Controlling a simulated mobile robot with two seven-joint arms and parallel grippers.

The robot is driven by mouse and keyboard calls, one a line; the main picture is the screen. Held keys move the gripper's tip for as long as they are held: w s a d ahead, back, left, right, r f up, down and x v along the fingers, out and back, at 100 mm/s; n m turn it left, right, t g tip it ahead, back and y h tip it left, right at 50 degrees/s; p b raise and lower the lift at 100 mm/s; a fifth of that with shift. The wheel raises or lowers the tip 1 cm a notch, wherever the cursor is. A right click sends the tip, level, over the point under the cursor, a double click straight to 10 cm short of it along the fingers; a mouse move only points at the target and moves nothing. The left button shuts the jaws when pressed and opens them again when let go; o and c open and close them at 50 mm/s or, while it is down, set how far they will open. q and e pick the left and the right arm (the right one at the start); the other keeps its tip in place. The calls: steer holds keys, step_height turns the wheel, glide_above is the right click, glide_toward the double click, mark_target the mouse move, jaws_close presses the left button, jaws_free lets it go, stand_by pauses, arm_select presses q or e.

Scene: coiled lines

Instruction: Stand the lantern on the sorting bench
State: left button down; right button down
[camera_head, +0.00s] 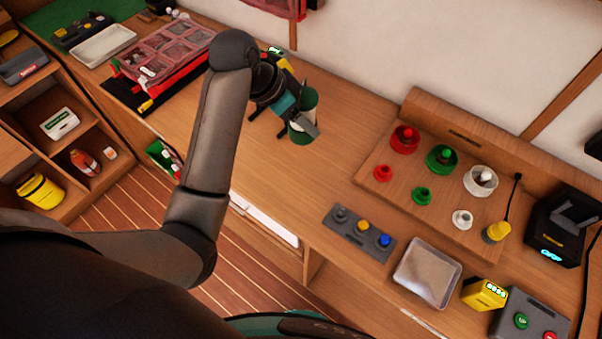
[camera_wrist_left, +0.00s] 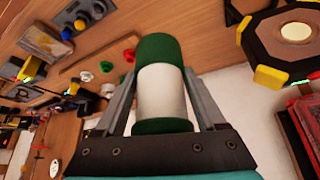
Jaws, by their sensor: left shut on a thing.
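The lantern, a cylinder with green ends and a pale middle, is in my left gripper; its green end (camera_head: 308,98) shows in the head view. In the left wrist view the lantern (camera_wrist_left: 161,90) sits between both fingers of my left gripper (camera_wrist_left: 158,100), which is shut on it. In the head view my left gripper (camera_head: 300,124) partly covers it. The lantern looks roughly upright over the wooden bench (camera_head: 290,180); I cannot tell whether its base touches the bench. My right gripper is not in view.
A red-framed organizer (camera_head: 168,55) lies left of the gripper. A peg board (camera_head: 420,190) with red, green and white parts stands to the right. A button panel (camera_head: 359,232) and a shallow tray (camera_head: 427,273) lie nearer the front.

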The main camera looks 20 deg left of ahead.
arm_select(q)
step_height(320, 180, down, 16)
steer(key=shift+f+b, duration=0.25)
steer(key=shift+b, duration=0.8)
steer(key=shift+f+b, duration=0.35)
steer(key=shift+f, duration=1.4)
steer(key=shift+f, duration=0.15)
steer(key=shift+f, duration=0.15)
jaws_free()
steer(key=shift+r, duration=0.35)
steer(key=p+v, duration=0.2)
steer(key=v, duration=1)
steer(key=shift+f, duration=0.1)
